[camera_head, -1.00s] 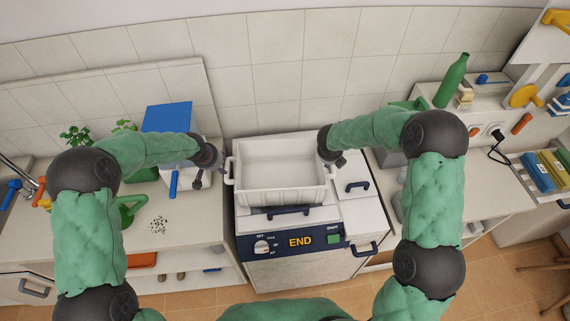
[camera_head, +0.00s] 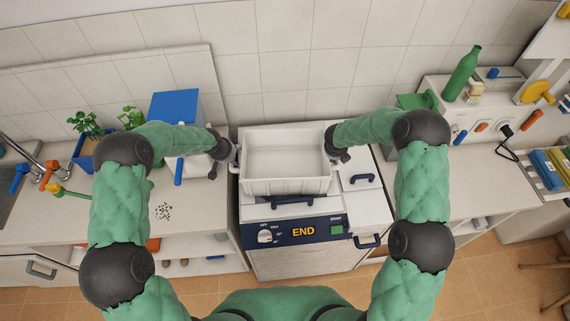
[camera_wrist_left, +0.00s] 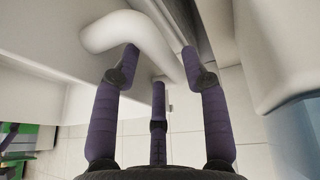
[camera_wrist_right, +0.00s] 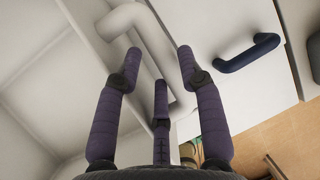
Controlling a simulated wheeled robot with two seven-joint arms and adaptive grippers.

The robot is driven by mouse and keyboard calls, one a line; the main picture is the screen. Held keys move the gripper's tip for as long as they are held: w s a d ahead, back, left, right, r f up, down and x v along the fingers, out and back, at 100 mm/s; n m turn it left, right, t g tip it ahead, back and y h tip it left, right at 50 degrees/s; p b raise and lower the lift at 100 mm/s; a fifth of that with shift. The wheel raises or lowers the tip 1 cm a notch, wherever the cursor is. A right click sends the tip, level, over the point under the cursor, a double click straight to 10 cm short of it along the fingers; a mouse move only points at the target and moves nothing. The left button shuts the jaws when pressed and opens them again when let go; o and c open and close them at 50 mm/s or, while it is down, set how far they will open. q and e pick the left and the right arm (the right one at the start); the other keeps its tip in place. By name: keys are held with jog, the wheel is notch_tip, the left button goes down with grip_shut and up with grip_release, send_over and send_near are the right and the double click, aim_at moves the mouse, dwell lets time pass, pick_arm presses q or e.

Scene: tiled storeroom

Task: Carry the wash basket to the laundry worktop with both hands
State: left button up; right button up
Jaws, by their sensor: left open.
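The white wash basket (camera_head: 286,187) stands upright and empty on top of the washing machine. My left gripper (camera_head: 234,156) is at its left side with its fingers open. The left wrist view shows the white handle (camera_wrist_left: 150,35) crossing at the fingertips of that gripper. My right gripper (camera_head: 337,156) is at the basket's right side. In the right wrist view the right handle (camera_wrist_right: 160,50) lies between its spread fingers, which look open. The laundry worktop is not clearly identifiable; a pale counter (camera_head: 195,215) is on the left and another (camera_head: 450,180) on the right.
The washing machine (camera_head: 300,255) shows END. On the left counter are a blue-lidded box (camera_head: 175,107), potted plants (camera_head: 88,124) and a patch of dark specks (camera_head: 163,211). A green bottle (camera_head: 461,74) stands at the right. Part of the right counter's front is clear.

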pick_arm(q)
jog(key=shift+x, duration=1.45)
pick_arm(e)
jog(key=shift+x, duration=1.45)
pick_arm(q)
grip_shut()
pick_arm(e)
grip_shut()
